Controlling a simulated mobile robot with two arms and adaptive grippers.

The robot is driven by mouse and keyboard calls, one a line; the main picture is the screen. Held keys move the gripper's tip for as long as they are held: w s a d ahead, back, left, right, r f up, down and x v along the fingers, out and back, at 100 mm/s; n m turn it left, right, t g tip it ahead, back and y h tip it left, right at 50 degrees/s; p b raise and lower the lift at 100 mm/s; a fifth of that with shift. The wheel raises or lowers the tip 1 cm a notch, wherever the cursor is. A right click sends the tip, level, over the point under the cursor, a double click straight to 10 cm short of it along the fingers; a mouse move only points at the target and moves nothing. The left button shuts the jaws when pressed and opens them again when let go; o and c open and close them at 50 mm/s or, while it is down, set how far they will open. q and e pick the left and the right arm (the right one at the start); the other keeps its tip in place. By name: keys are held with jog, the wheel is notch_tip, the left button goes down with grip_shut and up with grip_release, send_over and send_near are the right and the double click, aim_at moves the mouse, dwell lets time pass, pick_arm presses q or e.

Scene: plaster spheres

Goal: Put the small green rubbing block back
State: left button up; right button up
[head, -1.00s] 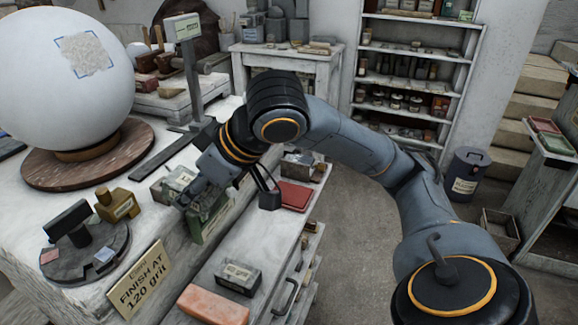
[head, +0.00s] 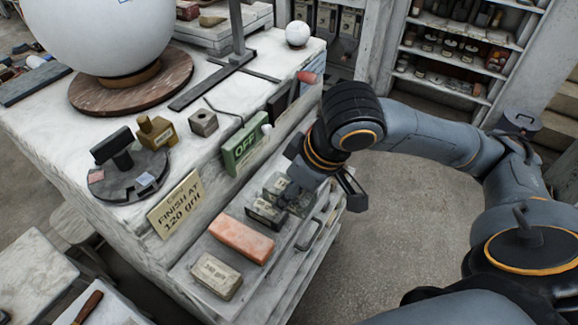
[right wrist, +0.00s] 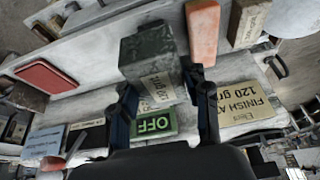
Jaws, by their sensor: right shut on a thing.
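The small green rubbing block (head: 281,186) is in my right gripper (head: 297,193), low over the side shelf (head: 190,262). In the right wrist view the block (right wrist: 148,48) is grey-green with a pale grit label and sits between the two fingers (right wrist: 165,100). A darker labelled block (head: 266,213) is right beside it on the shelf. I cannot tell whether the green block touches the shelf. A salmon brick (head: 242,240) and a pale grit block (head: 215,275) lie further along the row. My left gripper is not in view.
The stone table (head: 60,125) carries a large white sphere (head: 97,30) on a wooden turntable. A green OFF box (head: 245,147) and a "finish at 120 grit" sign (head: 175,204) are on its side, close to the shelf. The floor at right is clear.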

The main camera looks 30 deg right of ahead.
jog(key=w+d+f, duration=0.1)
jog(key=w+f, duration=0.1)
jog(key=w, duration=0.1)
jog(key=w+d+f, duration=0.2)
jog(key=w+f, duration=0.1)
jog(key=w+d+f, duration=0.1)
jog(key=w+f, duration=0.2)
jog(key=w, duration=0.1)
jog(key=shift+d, duration=0.4)
jog(key=f, duration=0.1)
jog(key=f+p, duration=0.1)
jog(key=f, duration=0.1)
jog(key=shift+w+d, duration=0.15)
jog(key=shift+w, duration=0.15)
jog(key=shift+f, duration=0.45)
jog(key=shift+f, duration=0.1)
jog(key=o, duration=1.2)
